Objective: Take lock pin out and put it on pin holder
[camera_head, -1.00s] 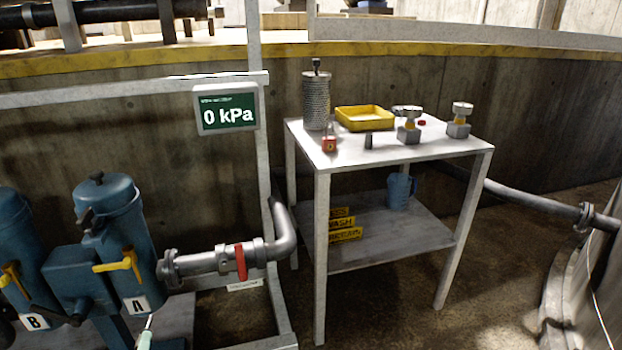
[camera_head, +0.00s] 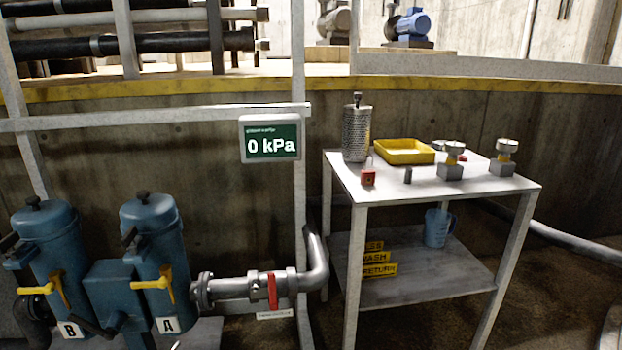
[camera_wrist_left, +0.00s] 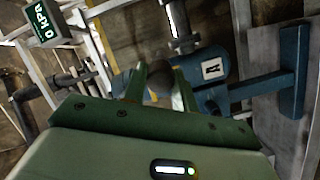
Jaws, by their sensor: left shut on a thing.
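My left gripper (camera_wrist_left: 160,68) shows in the left wrist view, with its two green fingers shut on a dark rounded piece (camera_wrist_left: 159,84). I cannot tell from its shape whether this is the lock pin. Behind the fingers is the blue canister marked A (camera_wrist_left: 212,69). The head view shows this canister (camera_head: 152,235) at the lower left, with a dark knob on top and a yellow lever. My left gripper cannot be made out clearly there. My right gripper is not in view. I cannot make out a pin holder with certainty.
A white table (camera_head: 425,188) holds a perforated cylinder (camera_head: 356,132), a yellow tray (camera_head: 404,153), a red padlock (camera_head: 368,178) and two grey blocks with knobs (camera_head: 450,170). A pipe with a red-handled valve (camera_head: 272,290) lies between canister and table. A gauge reads 0 kPa (camera_head: 270,138).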

